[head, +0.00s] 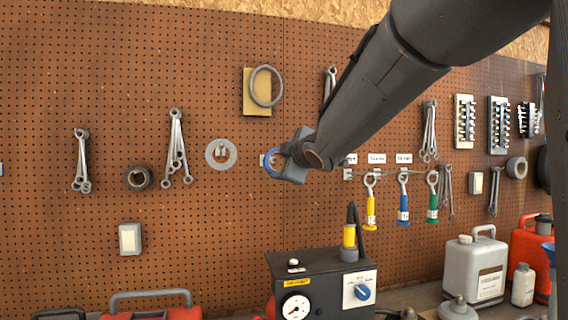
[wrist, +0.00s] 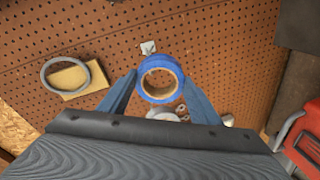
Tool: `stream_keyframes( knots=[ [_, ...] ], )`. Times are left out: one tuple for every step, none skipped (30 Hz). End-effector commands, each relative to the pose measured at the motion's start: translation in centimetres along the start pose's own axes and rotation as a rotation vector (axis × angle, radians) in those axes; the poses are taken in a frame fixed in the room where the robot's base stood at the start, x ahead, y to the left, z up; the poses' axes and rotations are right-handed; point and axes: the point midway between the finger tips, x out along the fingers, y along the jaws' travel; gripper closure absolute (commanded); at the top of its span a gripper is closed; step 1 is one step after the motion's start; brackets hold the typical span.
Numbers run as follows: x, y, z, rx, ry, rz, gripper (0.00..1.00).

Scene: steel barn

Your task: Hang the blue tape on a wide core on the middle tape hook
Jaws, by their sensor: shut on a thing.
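The blue tape (wrist: 179,75) is a ring with a wide pale core. In the wrist view it sits between the two fingers of my gripper (wrist: 160,90), which is shut on it. The pegboard shows through its hole. In the head view the tape (head: 268,169) shows as a blue arc at the tip of my gripper (head: 276,163), in front of the pegboard. A small pale plate with a hook (wrist: 148,47) is on the board just above the tape in the wrist view, apart from it in the picture. I cannot tell which hook this is.
A grey disc (head: 212,163) hangs on the board left of my gripper, with a dark roll (head: 138,178) further left. A grey ring (head: 253,96) on a tan block hangs above. Coloured-handled tools (head: 403,205) hang right. A dark machine (head: 320,262) stands below.

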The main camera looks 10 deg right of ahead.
Motion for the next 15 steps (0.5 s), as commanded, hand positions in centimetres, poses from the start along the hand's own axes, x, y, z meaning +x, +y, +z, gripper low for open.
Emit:
stream_keyframes(
  knots=[
    [0.3, 0.0, 0.0, 0.0, 0.0, 0.0, 0.65],
    [0.5, 0.0, 0.1, 0.0, 0.0, 0.0, 0.65],
    [0.7, 0.0, 0.1, 0.0, 0.0, -0.001, 0.65],
    [0.9, 0.0, 0.1, 0.0, 0.0, -0.001, 0.65],
    [1.0, 0.0, 0.1, 0.0, 0.0, -0.001, 0.65],
    [1.2, 0.1, 0.1, 0.0, 0.0, 0.0, 0.65],
    [1.4, 0.1, 0.1, 0.0, 0.0, 0.0, 0.65],
    [1.5, 0.1, 0.1, 0.0, 0.0, 0.0, 0.65],
    [1.8, 0.1, 0.1, 0.0, 0.0, 0.0, 0.65],
    [1.9, 0.1, 0.2, 0.0, 0.0, 0.0, 0.65],
    [2.1, 0.1, 0.2, 0.0, 0.0, -0.001, 0.65],
    [2.3, 0.1, 0.2, 0.0, 0.0, -0.001, 0.65],
    [2.5, 0.1, 0.2, 0.0, 0.0, -0.001, 0.65],
    [2.6, 0.2, 0.2, 0.0, 0.0, 0.0, 0.65],
    [2.8, 0.2, 0.2, 0.0, 0.0, 0.0, 0.65]
  ],
)
